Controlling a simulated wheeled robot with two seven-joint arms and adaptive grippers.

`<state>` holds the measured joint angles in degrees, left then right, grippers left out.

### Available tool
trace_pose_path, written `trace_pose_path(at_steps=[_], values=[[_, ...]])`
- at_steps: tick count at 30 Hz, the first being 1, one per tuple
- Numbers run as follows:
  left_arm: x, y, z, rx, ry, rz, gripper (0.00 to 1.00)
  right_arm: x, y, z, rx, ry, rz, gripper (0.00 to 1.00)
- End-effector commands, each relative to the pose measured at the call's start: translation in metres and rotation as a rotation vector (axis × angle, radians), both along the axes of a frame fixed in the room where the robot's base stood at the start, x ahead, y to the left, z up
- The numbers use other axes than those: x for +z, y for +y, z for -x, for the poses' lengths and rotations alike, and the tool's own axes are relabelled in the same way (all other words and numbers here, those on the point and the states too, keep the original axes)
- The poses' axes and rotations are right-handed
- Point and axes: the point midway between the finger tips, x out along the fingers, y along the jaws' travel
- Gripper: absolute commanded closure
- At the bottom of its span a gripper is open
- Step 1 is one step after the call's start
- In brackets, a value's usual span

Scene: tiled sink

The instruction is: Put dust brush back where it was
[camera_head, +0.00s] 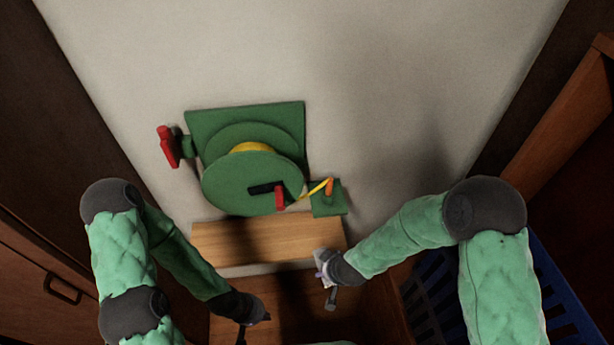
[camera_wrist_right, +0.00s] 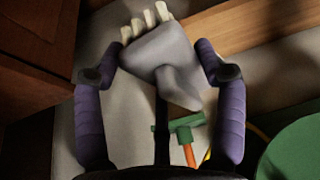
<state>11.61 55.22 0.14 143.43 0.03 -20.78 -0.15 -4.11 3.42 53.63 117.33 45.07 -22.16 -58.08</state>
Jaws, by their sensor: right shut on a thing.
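The dust brush (camera_wrist_right: 160,52) is grey with a few cream bristle tufts along its top edge in the right wrist view. It sits between the two purple fingers of my right gripper (camera_wrist_right: 157,72), which is shut on it. In the head view the pale brush (camera_head: 321,260) shows small at my right gripper (camera_head: 327,279), by the right end of the wooden shelf (camera_head: 265,240). Part of the brush is hidden by the hand. My left gripper (camera_head: 253,325) is low at the bottom, with its fingers apart and nothing seen between them.
A green hose reel (camera_head: 247,182) with red handles is mounted on the pale wall (camera_head: 390,90) above the shelf. A blue slatted crate (camera_head: 430,300) stands at lower right. Dark wooden cabinets (camera_head: 40,240) flank the left side. The upper wall is clear.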

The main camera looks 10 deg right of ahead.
Motion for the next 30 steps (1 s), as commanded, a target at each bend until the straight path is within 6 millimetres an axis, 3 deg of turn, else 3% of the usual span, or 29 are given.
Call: trace_pose_path(at_steps=[18, 30], values=[[0.000, 0.000, 0.000, 0.000, 0.000, 0.000, 1.00, 0.071, -0.053, -0.068, -0.171, -0.002, 0.015, 0.71], [0.000, 0.000, 0.000, 0.000, 0.000, 0.000, 1.00, 0.091, -0.064, -0.082, -0.216, 0.001, -0.001, 0.71]])
